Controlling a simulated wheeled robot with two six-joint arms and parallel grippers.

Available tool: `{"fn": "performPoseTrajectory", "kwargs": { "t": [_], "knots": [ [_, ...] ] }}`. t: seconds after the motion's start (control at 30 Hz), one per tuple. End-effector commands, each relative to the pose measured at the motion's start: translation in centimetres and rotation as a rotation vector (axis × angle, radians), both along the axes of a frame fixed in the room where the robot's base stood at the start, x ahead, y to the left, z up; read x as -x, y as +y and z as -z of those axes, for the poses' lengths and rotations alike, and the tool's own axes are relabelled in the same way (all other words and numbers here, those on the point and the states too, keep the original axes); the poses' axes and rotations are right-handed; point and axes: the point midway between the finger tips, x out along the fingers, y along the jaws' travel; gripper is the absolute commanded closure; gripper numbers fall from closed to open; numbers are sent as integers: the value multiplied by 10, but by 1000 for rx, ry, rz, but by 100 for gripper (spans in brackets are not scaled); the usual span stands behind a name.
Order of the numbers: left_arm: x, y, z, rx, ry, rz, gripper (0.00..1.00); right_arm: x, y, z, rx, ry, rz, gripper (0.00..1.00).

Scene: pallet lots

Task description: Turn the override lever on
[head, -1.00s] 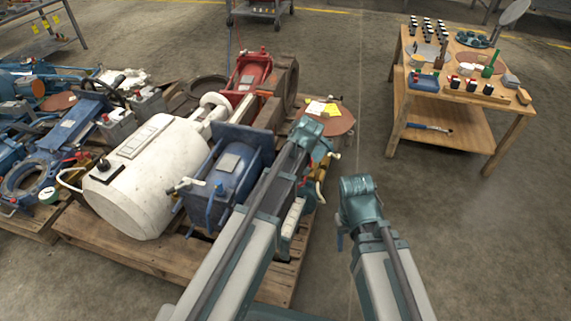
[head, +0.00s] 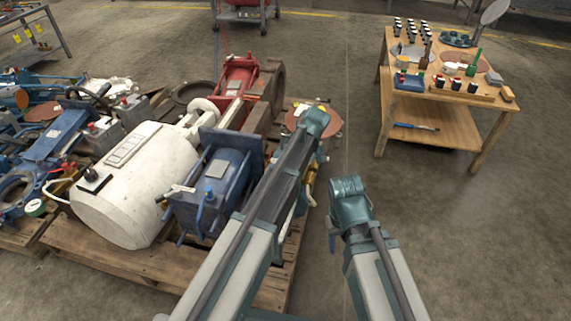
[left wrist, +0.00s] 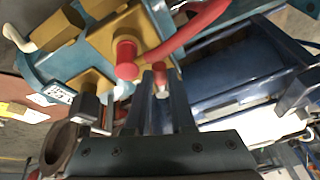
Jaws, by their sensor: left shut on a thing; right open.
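A small red-tipped lever (left wrist: 160,75) shows between the fingertips of my left gripper (left wrist: 160,88) in the left wrist view. The gripper is shut on it. Beside it, a red knob (left wrist: 126,52) sits on a brass-yellow block of a teal unit (left wrist: 94,36). In the head view my left forearm hides most of this unit and my left gripper, at the right end of the pallet (head: 120,262). My right gripper (head: 333,241) hangs over the floor right of the pallet, small in view; it is open and holds nothing that I can see.
A white tank (head: 128,190), a blue machine (head: 217,185) and a red machine (head: 238,80) crowd the pallet. A red curved handle (left wrist: 195,28) passes close to the left fingers. A wooden table (head: 430,130) with small parts stands at right. Floor between is clear.

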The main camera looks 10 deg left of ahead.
Motion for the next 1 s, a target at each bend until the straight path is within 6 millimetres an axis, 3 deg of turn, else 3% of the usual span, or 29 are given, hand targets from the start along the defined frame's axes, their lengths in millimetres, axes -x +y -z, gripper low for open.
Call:
{"fn": "performPoseTrajectory", "kwargs": {
  "t": [0.43, 0.47, 0.6, 1.0],
  "knots": [
    [-1, 0, 0, 2, -1, -9, 100, 0, 0, 0, 0, 0, 0, 50],
    [-1, 0, 0, 2, -1, -9, 76, 0, 0, 0, 0, 0, 0, 50],
    [-1, 0, 0, 2, -1, -9, 51, 0, 0, 0, 0, 0, 0, 50],
    [0, -1, -2, 1, -1, -8, 48, 0, 0, -2, 0, 0, 0, 50]
  ]
}}
